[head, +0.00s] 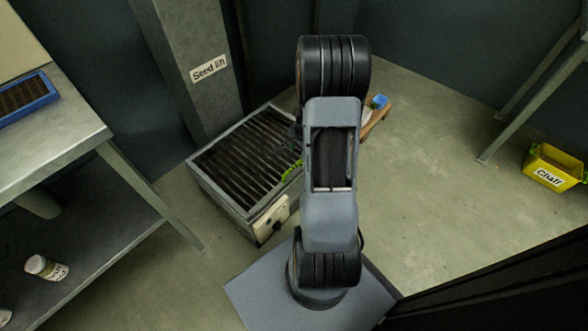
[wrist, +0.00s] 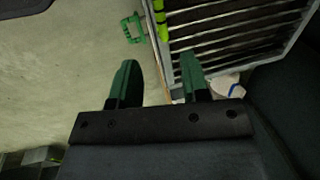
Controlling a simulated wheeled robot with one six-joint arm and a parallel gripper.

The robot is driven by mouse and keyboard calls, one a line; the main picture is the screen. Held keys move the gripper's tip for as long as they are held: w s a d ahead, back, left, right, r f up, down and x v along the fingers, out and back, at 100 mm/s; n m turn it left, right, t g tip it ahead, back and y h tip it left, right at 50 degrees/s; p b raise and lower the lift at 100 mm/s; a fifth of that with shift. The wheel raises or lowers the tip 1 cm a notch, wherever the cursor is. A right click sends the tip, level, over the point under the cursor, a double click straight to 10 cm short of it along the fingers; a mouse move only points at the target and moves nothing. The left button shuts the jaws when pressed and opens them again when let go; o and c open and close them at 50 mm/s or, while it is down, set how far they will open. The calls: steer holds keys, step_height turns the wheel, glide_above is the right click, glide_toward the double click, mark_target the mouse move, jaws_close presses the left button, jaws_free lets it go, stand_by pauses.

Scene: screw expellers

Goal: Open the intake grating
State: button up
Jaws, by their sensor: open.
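The intake grating (head: 243,152), a panel of dark parallel bars in a grey frame, lies flat on the low box at the foot of the seed lift column. It looks closed. Its bars also show at the upper right of the wrist view (wrist: 235,25). A bright yellow-green strip (wrist: 160,20) lies along the grating's edge; a similar strip shows in the head view (head: 292,170), partly behind my arm. My gripper (wrist: 159,60) is open, its two green fingers apart near that edge, with nothing seen between them but background.
The seed lift column (head: 190,65) stands behind the box. A steel bench (head: 75,130) is at left, with a labelled jar (head: 47,267) on its lower shelf. A yellow chaff bin (head: 555,165) is at right. Floor right of my arm is mostly clear.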

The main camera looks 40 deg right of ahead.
mark_target(294, 166)
steer(key=f+b, duration=0.1)
steer(key=f, duration=0.2)
steer(key=w+f+b, duration=0.1)
steer(key=f+b, duration=0.1)
steer(key=f, duration=0.2)
steer(key=w+f+b, duration=0.1)
steer(key=f, duration=0.3)
steer(key=shift+w+a+f+b, duration=0.1)
steer(key=shift+a+b, duration=0.1)
steer(key=shift+b, duration=0.15)
steer(key=shift+c, duration=0.3)
jaws_close()
steer(key=shift+a, duration=0.1)
